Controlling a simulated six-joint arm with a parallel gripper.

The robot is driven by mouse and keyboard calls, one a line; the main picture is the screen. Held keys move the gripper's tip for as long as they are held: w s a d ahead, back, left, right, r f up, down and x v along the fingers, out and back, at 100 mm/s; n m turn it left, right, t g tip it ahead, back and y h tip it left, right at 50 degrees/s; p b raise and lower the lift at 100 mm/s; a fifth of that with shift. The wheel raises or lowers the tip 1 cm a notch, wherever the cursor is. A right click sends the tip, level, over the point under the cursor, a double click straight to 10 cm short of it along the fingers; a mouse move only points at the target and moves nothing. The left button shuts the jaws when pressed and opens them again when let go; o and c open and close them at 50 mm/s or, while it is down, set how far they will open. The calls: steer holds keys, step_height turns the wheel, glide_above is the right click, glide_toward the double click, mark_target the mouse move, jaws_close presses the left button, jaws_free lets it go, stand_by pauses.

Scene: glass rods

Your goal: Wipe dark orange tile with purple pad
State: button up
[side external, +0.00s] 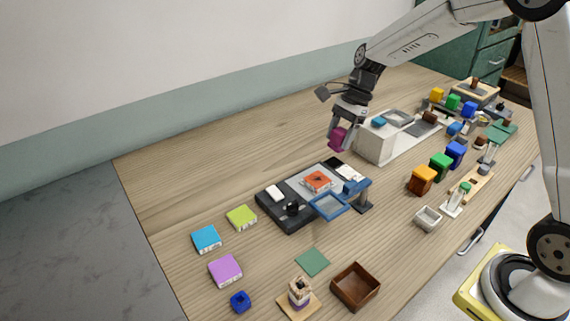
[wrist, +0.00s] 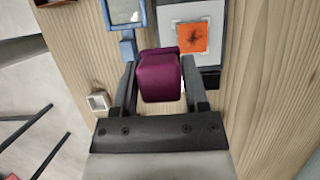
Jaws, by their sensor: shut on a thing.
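My gripper (wrist: 158,95) is shut on the purple pad (wrist: 160,77), a dark purple block. In the side external view the pad (side external: 338,138) hangs from my gripper (side external: 343,122) above the table, apart from it, behind the black tray and left of the white box. The dark orange tile (side external: 318,181) lies flat on a pale grey panel on the black tray (side external: 277,217). The tile carries a dark scribbled mark, which shows in the wrist view (wrist: 193,38), beyond the pad and to its right.
A blue-framed piece (side external: 330,206) stands at the tray's right front. White blocks and a black knob (side external: 292,208) sit on the tray. A white box (side external: 385,143) stands to the right. Colored tiles and a brown box (side external: 355,287) lie nearer the front. Table behind the tray is clear.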

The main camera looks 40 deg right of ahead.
mark_target(330, 140)
steer(key=shift+w+d+f, duration=0.5)
steer(key=shift+w+f, duration=0.45)
steer(key=shift+f, duration=0.05)
steer(key=shift+w+d+f, duration=0.45)
steer(key=shift+w+f, duration=0.45)
steer(key=shift+f, duration=0.1)
steer(key=shift+w+d+f, duration=0.5)
steer(key=shift+w+f, duration=0.45)
steer(key=shift+f, duration=0.05)
steer(key=shift+f, duration=0.1)
